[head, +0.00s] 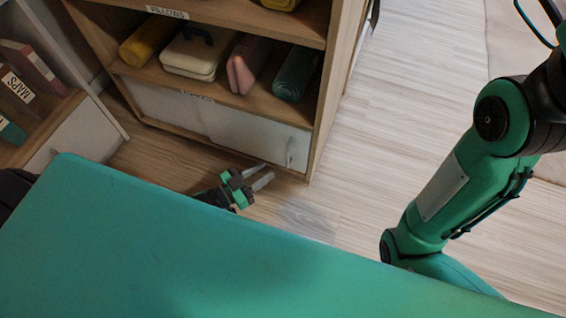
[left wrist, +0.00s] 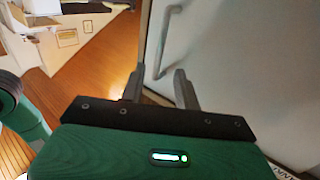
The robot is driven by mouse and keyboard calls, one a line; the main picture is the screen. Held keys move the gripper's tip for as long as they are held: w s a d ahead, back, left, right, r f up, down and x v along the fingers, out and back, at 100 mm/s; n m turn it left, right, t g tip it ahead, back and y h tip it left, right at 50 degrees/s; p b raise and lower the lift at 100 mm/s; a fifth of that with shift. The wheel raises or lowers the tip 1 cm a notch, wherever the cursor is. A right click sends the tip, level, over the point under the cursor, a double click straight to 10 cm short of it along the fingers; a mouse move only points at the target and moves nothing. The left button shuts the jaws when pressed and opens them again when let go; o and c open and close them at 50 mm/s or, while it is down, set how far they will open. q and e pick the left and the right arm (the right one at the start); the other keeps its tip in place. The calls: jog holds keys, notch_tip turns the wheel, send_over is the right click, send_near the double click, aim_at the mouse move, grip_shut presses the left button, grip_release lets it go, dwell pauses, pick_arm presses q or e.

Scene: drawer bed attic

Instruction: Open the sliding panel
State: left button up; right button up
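The white sliding panel (head: 250,135) closes off the low compartment of a wooden shelf unit. A slim upright handle (head: 290,152) is near its right end. The panel (left wrist: 240,70) fills the right of the left wrist view, with the bar handle (left wrist: 166,38) ahead of the fingers. My left gripper (head: 268,174) is low in front of the panel's right end, its two fingers apart and empty. In the left wrist view the handle's lower end shows close to the gap of the gripper (left wrist: 158,82); I cannot tell whether they touch. My right gripper is out of view.
The shelf unit (head: 318,110) holds a yellow roll (head: 150,40), a cream case (head: 192,55), a pink item (head: 247,62) and a teal roll (head: 296,72) above the panel. A maps shelf (head: 50,110) stands at left. Floor (head: 390,110) is clear at right.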

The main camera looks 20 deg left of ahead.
pick_arm(q)
jog(key=b+x, duration=0.3)
jog(key=x, duration=0.5)
jog(key=shift+s, duration=0.1)
jog(key=shift+c, duration=0.2)
grip_shut()
